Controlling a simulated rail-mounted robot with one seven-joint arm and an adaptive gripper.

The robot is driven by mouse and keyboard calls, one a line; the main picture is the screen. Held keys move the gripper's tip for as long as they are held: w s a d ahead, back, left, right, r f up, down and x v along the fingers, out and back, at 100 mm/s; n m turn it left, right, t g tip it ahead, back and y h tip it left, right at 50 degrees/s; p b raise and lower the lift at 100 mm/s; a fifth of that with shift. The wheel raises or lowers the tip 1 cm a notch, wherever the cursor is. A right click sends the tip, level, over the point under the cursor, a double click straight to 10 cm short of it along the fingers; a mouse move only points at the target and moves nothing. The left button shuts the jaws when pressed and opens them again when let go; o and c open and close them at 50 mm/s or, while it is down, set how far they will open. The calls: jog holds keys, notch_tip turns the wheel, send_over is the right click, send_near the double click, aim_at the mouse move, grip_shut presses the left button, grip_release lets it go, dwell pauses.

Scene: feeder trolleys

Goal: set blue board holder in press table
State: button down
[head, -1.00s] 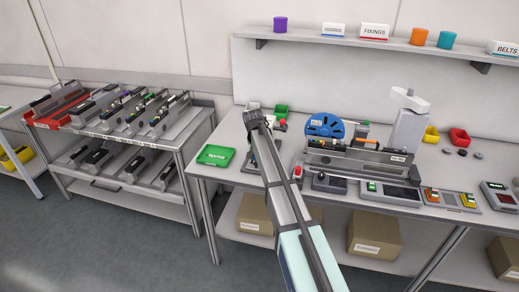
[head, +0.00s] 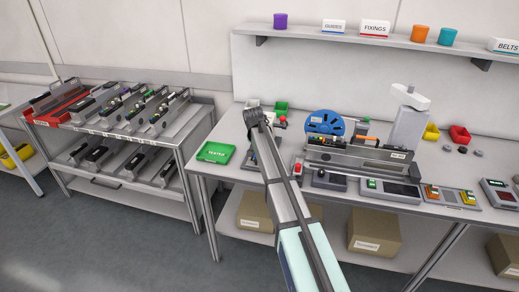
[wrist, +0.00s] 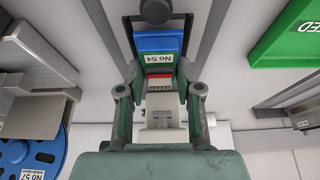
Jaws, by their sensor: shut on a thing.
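The blue board holder (wrist: 158,43) shows in the wrist view with a "No 54" label and a red-and-white strip at its near end. My gripper (wrist: 158,88) has its two green fingers shut on the near part of the holder. Dark grey sides of the press table (wrist: 128,34) flank the blue part, and a dark round knob (wrist: 155,10) is just beyond it. I cannot tell whether the holder rests fully down. In the head view my gripper (head: 253,116) is over the bench at the press, and my arm hides the holder and most of the press.
A green tray (head: 214,152) lies left of the press. A feeder with a blue reel (head: 325,122) stands close on the right. A trolley with several feeders (head: 120,125) stands left, with a floor gap before the bench.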

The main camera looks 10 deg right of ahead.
jog(key=shift+f, duration=0.35)
dwell(0.6)
jog(key=c, duration=0.7)
grip_release()
jog(key=v, duration=1.2)
